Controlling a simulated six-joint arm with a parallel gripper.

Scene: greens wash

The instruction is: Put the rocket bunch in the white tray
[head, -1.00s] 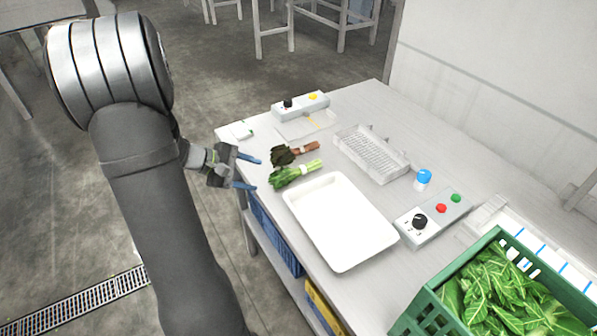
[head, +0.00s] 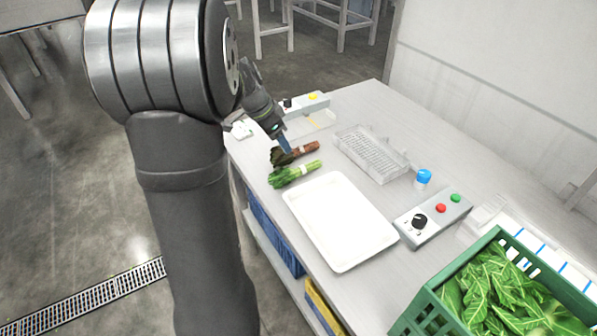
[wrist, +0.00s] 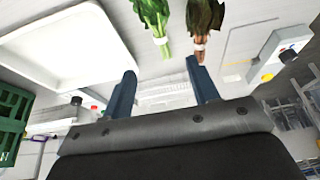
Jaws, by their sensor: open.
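Two banded bunches lie side by side on the bench. The bright green one with pale stems (head: 292,174) looks like the rocket; the other is dark-leaved with reddish-brown stems (head: 300,153). The white tray (head: 340,222) lies in front of them, empty. My gripper (head: 285,146) is open and empty, over the dark bunch in the head view. In the wrist view, my gripper (wrist: 161,67) has the green bunch (wrist: 154,18) ahead between its finger lines and the dark bunch (wrist: 204,20) ahead of the right finger. The tray (wrist: 62,50) shows at left there.
A clear crate (head: 372,152) stands behind the tray. A blue-capped jar (head: 423,179) and a control box with buttons (head: 433,218) are to the right. A green crate of leaves (head: 430,308) stands at the front right. Another control box (head: 313,102) is at the back.

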